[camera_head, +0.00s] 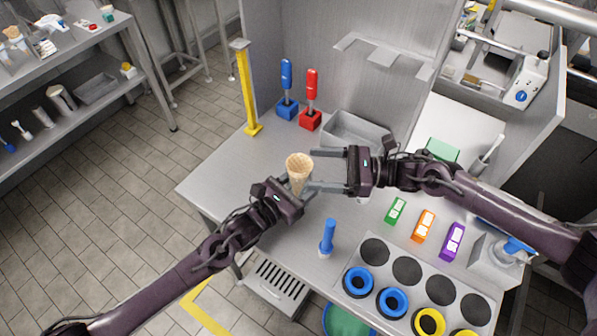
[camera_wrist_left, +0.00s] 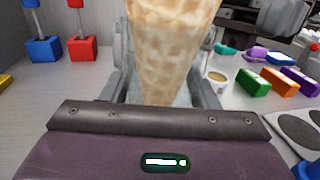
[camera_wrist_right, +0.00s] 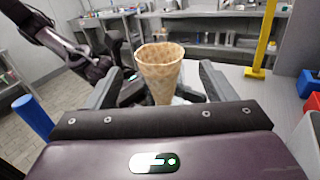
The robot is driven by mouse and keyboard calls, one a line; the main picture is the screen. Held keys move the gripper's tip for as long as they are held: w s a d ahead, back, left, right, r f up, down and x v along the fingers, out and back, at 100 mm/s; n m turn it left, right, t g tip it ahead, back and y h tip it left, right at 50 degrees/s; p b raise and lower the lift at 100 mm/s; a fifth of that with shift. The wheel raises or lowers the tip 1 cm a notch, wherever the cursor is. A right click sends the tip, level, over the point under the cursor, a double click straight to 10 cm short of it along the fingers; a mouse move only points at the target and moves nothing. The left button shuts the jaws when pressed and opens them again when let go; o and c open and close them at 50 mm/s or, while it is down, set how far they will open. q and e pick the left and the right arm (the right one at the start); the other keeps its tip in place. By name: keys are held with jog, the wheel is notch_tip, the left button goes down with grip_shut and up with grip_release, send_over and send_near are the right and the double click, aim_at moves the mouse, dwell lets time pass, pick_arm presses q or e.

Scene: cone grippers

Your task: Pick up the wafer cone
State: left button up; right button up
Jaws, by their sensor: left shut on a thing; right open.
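The tan wafer cone (camera_head: 297,163) is upright with its open mouth up, above the grey counter. My left gripper (camera_head: 294,187) is shut on the cone's lower part; the left wrist view shows the cone (camera_wrist_left: 170,45) large between its fingers. My right gripper (camera_head: 309,170) is open and comes in from the right, its fingers pointing at the cone. In the right wrist view the cone (camera_wrist_right: 159,70) stands between the open fingers, near their tips. The cone's lower tip is hidden; I cannot tell whether the right fingers touch it.
Blue (camera_head: 287,84) and red (camera_head: 311,95) handled tools stand in blocks at the back, by a yellow post (camera_head: 246,90) and a grey tray (camera_head: 352,131). Small green, orange and purple boxes (camera_head: 452,241) and a holed plate (camera_head: 440,277) lie right. A blue-handled thing (camera_head: 327,236) stands in front.

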aim_at(290, 162)
jog(key=shift+w+a+r, duration=0.15)
jog(key=shift+a, duration=1.6)
jog(key=shift+w+a+r, duration=0.15)
jog(key=shift+a, duration=1.6)
jog(key=c, duration=0.7)
jog(key=shift+c, duration=0.2)
